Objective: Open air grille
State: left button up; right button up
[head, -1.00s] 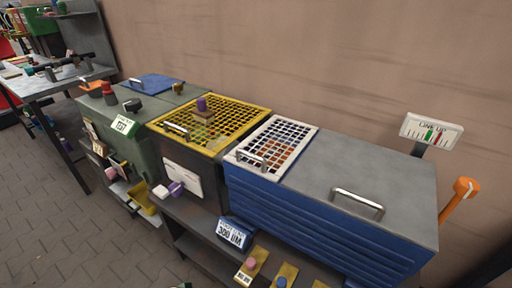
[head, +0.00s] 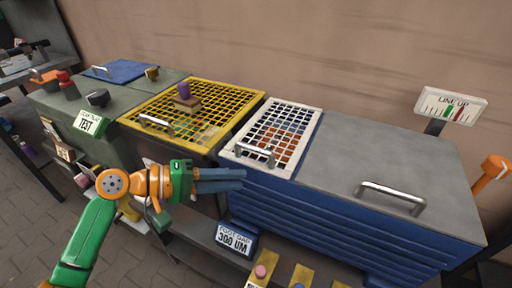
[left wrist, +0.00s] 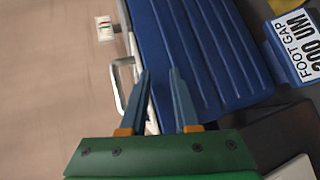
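A white air grille (head: 283,121) lies flat and closed over an opening at the left end of the blue box (head: 330,209). Its silver bar handle (head: 255,154) is at its front edge. My right gripper is out of view.
A grey lid (head: 390,165) with a handle (head: 390,197) covers the box to the right. A line-up gauge sign (head: 451,107) stands behind it, with an orange lever (head: 493,172) at the right. A foot gap sign (head: 235,239) is below. The wall is close behind.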

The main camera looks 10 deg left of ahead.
aim_at(251, 150)
pick_arm(q)
jog(key=shift+n+t+h, duration=0.3)
jog(key=shift+n+h, duration=0.5)
jog(key=shift+h, duration=0.1)
jog(key=r, duration=0.2)
jog(key=w+r, duration=0.1)
jog(key=r, duration=0.1)
jog(key=a+r, duration=0.1)
jog(key=r, duration=0.1)
jog(key=shift+w+a+r, duration=0.1)
jog(key=shift+w+r, duration=0.05)
jog(key=shift+w, duration=0.25)
jog(key=p+x, duration=0.1)
jog(key=x, duration=0.5)
jog(key=shift+p, duration=0.35)
jog(key=shift+w+d, duration=0.1)
jog(key=shift+d, duration=0.2)
grip_shut()
